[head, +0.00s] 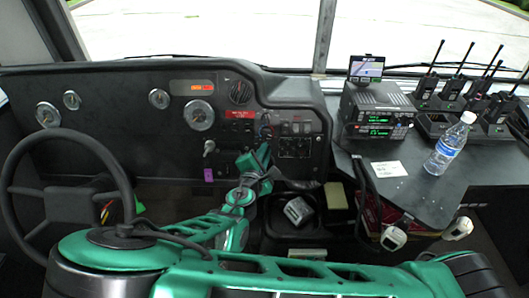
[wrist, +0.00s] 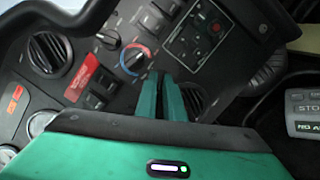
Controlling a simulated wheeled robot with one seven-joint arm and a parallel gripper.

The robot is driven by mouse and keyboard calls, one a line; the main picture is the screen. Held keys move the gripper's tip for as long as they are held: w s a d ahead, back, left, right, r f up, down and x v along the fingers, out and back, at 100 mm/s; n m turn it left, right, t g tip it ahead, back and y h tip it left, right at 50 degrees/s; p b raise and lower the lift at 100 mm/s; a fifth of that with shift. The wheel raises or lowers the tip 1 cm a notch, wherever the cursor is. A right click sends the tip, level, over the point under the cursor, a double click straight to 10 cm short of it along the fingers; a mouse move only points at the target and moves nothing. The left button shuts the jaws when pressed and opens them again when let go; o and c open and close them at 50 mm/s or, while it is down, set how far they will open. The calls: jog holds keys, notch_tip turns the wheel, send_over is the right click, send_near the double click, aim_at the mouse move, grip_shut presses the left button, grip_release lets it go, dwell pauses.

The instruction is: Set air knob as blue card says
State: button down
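The air knob (wrist: 133,61) is a dark round dial with a red and blue arc around it, on the black dash panel in the wrist view. My gripper (wrist: 161,78) has two green fingers close together with only a thin dark seam between them. It looks shut and empty. Its tips are just right of and below the knob in the wrist view, and I cannot tell if they touch it. In the head view my gripper (head: 263,152) is in front of the switch panel and partly covers it. I cannot make out a blue card in either view.
A red label (wrist: 84,78) and rocker switches (wrist: 103,90) flank the knob. A steering wheel (head: 68,190) stands at the left. A ledge at the right holds a water bottle (head: 449,145), a white card (head: 389,169), radios (head: 377,109) and several handsets. A grey device (head: 298,211) sits below the dash.

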jog(key=shift+m, duration=0.4)
jog(key=m+g, duration=0.1)
jog(key=m, duration=0.3)
jog(key=m+g, duration=0.1)
jog(key=m, duration=0.2)
jog(key=shift+a+r+m, duration=0.1)
jog(key=shift+m, duration=0.3)
dwell(0.5)
jog(key=c, duration=1.9)
grip_release()
jog(key=shift+o, duration=0.2)
jog(key=v, duration=1)
jog(key=shift+s+r, duration=0.2)
jog(key=shift+s, duration=0.05)
